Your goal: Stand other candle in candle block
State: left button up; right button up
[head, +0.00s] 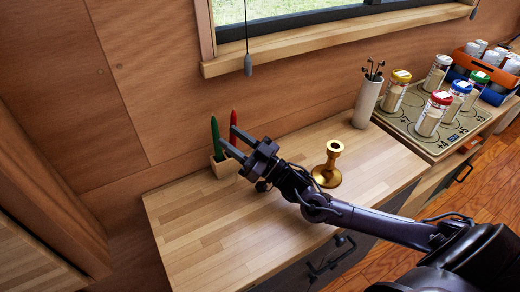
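A green candle (216,138) and a red candle (233,119) stand close together by the wall at the back left of the wooden counter. The green candle is in the small light wooden candle block (222,169). The red one stands upright at the block's right side; its base is hidden behind my gripper, so I cannot tell how it is seated. My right gripper (228,135) is just in front of the candles, its two fingers apart and pointing left. The fingers overlap the red candle in the picture; no grip on it shows. My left gripper is out of view.
A brass candlestick (327,165) stands on the counter (205,230), behind my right forearm. A cream holder (367,101) with dark sticks stands by the wall. Jars with coloured lids (434,112) stand on a mat at the right. The counter's front left is clear.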

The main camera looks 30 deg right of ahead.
jog(key=s+d, duration=0.5)
jog(key=s, duration=0.3)
jog(key=shift+s+d, duration=0.35)
jog(key=shift+r, duration=0.15)
